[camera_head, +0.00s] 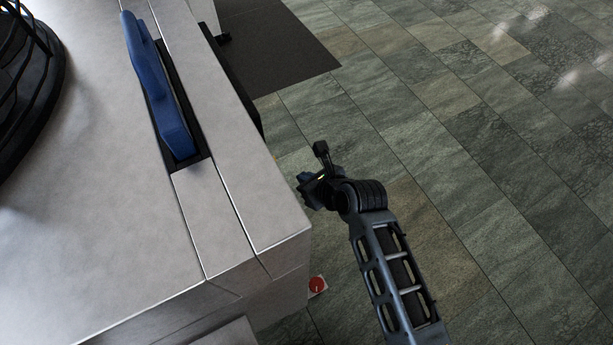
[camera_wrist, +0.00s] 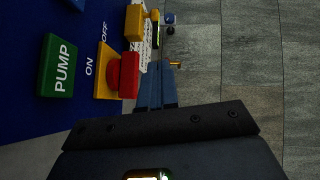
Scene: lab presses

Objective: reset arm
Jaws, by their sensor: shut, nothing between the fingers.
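My gripper (camera_head: 306,180) is beside the right side of the pale metal press body (camera_head: 95,190) in the head view, above the tiled floor. In the wrist view its two blue fingers (camera_wrist: 157,68) are together with nothing between them. They point along a blue control panel (camera_wrist: 25,75). A red knob (camera_wrist: 124,75) on a yellow plate is just left of the fingers in that picture, with "ON" and "OFF" printed beside it. I cannot tell whether the fingers touch anything on the panel.
The panel has a green "PUMP" label (camera_wrist: 58,66) and a yellow block (camera_wrist: 134,22). A blue part (camera_head: 158,90) stands in a dark slot on the press top, with a black ribbed ring (camera_head: 40,80) at left. Open tiled floor (camera_head: 480,150) lies to the right.

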